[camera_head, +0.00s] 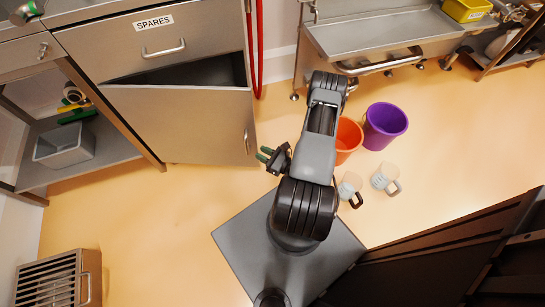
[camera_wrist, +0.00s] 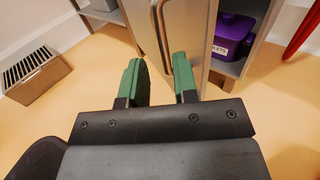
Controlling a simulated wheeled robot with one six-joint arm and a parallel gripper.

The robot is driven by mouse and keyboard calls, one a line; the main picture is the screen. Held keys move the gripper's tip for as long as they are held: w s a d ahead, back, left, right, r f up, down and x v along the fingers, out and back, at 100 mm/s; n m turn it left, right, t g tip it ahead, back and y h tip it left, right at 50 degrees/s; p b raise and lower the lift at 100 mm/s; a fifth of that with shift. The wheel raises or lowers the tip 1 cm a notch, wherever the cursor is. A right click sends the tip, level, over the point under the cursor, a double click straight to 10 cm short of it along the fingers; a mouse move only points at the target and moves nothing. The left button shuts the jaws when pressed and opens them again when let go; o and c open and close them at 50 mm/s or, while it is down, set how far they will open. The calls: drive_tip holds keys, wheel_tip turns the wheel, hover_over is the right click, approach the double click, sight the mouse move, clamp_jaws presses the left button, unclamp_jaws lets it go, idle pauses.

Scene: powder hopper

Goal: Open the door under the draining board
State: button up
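The steel cabinet door (camera_head: 190,122) is below a drawer marked SPARES. It stands partly open, with a dark gap along its top edge. Its upright bar handle (camera_head: 246,141) is near the door's right edge. My gripper (camera_head: 262,154) is just right of this handle, open and empty. In the wrist view my green fingers (camera_wrist: 160,66) are spread, with the door's handle (camera_wrist: 158,22) ahead, in line with the gap between them. The door face (camera_wrist: 195,35) is behind it. I cannot tell whether a finger touches the door.
A purple box (camera_wrist: 233,36) sits on a shelf inside the open cabinet. The SPARES drawer (camera_head: 150,45) is shut. Orange (camera_head: 347,138) and purple (camera_head: 385,125) buckets and two mugs (camera_head: 386,178) stand right of my arm. A slatted crate (camera_head: 60,280) is lower left; floor between is clear.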

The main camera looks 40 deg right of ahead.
drive_tip(key=shift+v, duration=2.25)
